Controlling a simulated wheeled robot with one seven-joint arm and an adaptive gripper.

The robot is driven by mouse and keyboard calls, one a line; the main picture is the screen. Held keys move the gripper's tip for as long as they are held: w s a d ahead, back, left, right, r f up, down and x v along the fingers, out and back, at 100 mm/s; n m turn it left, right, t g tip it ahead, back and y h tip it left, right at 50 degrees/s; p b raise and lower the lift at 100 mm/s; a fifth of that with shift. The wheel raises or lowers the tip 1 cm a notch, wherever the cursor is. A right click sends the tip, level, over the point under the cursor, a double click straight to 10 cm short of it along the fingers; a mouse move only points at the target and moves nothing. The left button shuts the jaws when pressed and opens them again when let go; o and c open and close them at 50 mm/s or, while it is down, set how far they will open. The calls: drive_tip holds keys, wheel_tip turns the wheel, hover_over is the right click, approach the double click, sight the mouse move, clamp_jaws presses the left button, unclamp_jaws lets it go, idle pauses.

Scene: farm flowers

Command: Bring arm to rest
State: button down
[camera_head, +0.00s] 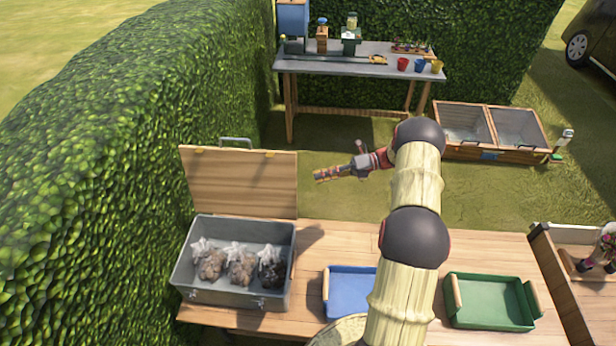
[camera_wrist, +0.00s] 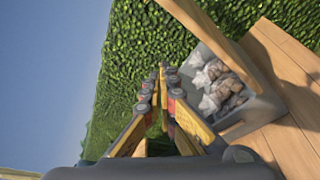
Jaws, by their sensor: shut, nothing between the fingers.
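My arm rises from the front of the wooden table and bends left at its top. My gripper (camera_head: 318,175) points left in the head view, in the air beyond the table and to the right of the raised lid. In the wrist view my gripper (camera_wrist: 161,68) shows its yellow fingers meeting at the tips, shut and empty. It touches nothing that I can see. My arm hides part of the table and of the blue tray.
An open grey box (camera_head: 190,270) with several bagged clumps stands left on the table (camera_head: 480,250); its wooden lid (camera_head: 240,182) stands up. A blue tray (camera_head: 350,292) and a green tray (camera_head: 490,300) lie to the right. A tall hedge (camera_head: 90,180) lines the left. A workbench (camera_head: 340,62) stands behind.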

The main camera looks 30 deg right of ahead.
drive_tip(key=v, duration=0.3)
drive_tip(key=shift+f, duration=0.25)
